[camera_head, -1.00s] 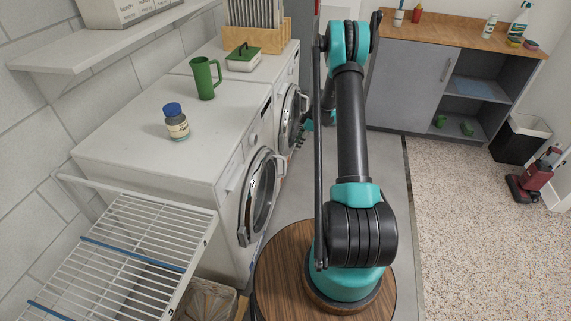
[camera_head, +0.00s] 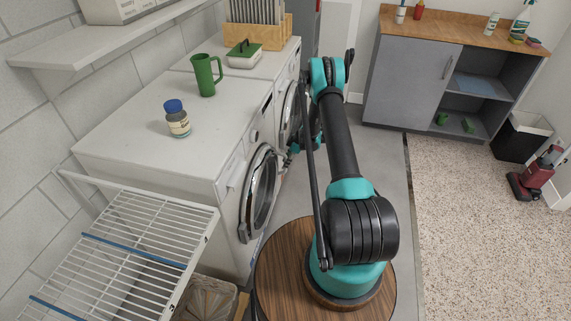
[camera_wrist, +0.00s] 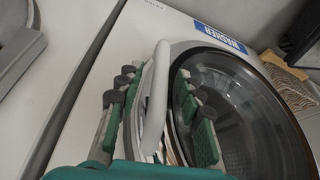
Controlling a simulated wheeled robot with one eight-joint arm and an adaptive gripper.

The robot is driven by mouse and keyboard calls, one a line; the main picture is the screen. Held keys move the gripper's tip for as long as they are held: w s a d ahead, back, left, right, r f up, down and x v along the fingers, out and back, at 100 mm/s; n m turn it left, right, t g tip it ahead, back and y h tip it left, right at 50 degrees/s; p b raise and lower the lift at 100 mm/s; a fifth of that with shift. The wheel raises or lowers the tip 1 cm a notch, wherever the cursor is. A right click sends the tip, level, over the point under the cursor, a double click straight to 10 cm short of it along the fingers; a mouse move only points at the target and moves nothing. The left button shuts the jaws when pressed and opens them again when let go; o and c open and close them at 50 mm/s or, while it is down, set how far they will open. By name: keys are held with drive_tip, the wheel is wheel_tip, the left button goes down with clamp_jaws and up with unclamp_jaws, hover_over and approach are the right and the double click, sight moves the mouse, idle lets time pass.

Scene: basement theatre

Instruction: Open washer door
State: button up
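The washer is the nearer white front-loader (camera_head: 225,190), with a round glass door (camera_head: 262,195) on its front. The door looks shut. In the wrist view the blue WASHER label (camera_wrist: 219,37) sits beside the round door (camera_wrist: 240,110), and a pale curved handle (camera_wrist: 156,95) stands at the door's edge. My gripper (camera_wrist: 155,82) is open, with one green-padded finger on each side of the handle; I see gaps on both sides. In the head view my gripper (camera_head: 292,150) is small and partly hidden, close to the far edge of the washer door.
A second white machine (camera_head: 284,62) stands beyond the washer. A green mug (camera_head: 207,75) and a blue-capped jar (camera_head: 177,120) stand on the washer's top. A wire rack (camera_head: 130,235) and a basket (camera_head: 205,300) are on the near left.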

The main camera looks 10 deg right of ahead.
drive_tip(key=shift+a+f, duration=0.15)
drive_tip(key=shift+f, duration=0.35)
clamp_jaws()
